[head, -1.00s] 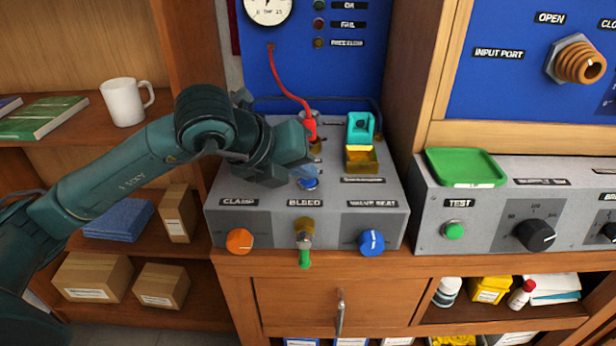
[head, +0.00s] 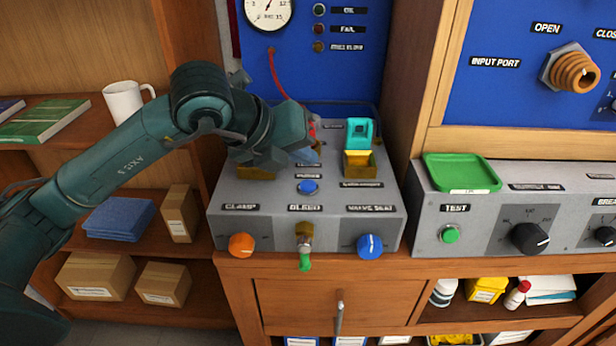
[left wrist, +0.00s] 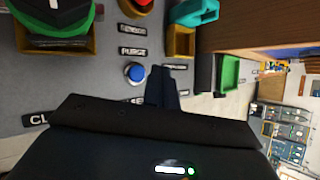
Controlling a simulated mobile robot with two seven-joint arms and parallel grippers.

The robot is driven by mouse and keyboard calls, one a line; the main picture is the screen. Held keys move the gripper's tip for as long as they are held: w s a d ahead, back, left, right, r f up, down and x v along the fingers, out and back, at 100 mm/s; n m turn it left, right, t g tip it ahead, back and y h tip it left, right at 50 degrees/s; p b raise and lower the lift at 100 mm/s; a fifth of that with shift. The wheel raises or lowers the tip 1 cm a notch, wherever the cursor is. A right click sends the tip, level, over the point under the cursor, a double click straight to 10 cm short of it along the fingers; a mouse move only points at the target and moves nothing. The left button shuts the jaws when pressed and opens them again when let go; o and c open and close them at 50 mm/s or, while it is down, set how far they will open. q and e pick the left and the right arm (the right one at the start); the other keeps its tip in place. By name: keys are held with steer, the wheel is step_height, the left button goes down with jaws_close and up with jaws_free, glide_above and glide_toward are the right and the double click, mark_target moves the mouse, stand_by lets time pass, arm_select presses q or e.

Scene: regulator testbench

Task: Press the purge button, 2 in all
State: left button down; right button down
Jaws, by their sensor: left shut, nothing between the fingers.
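The purge button is a round blue button (head: 308,187) on the top of the grey bench box (head: 225,215), in the middle behind the BLEED label. In the left wrist view the blue button (left wrist: 136,73) shows beside its PURGE label (left wrist: 133,51). My left gripper (head: 308,154) is shut and empty. It is behind and above the button in the head view, apart from it. In the left wrist view its shut fingers (left wrist: 162,85) appear just right of the button. My right gripper is in neither view.
An orange knob (head: 242,245), a green-tipped bleed lever (head: 305,250) and a blue knob (head: 369,246) line the box front. A green tray (head: 461,172) lies right.

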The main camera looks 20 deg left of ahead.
arm_select(q)
steer(key=shift+r+p, duration=0.55)
steer(key=shift+r, duration=0.8)
